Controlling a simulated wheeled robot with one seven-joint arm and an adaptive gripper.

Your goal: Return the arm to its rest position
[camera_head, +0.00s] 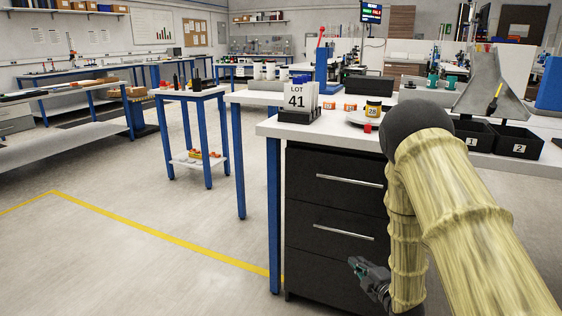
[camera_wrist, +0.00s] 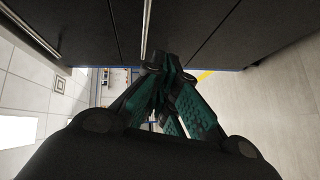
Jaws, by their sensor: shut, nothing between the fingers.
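My gripper (camera_head: 356,263) hangs low in front of the black drawer unit (camera_head: 335,207) in the head view. Its fingers point left and slightly up. In the wrist view my gripper (camera_wrist: 165,65) shows its dark and green fingers drawn together with nothing between them. My arm is folded down on the right side of the head view, in straw-coloured sleeves with a dark elbow. The drawer fronts also show close to the gripper along the top of the wrist view.
Above the drawers, the white worktop (camera_head: 268,127) carries a "LOT 41" card holder (camera_head: 298,102), a jar marked 28 (camera_head: 373,109) and small orange-labelled containers. Black bins (camera_head: 518,142) stand at right. A blue-legged side table (camera_head: 188,95) stands left. Floor (camera_head: 120,265) at left is clear.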

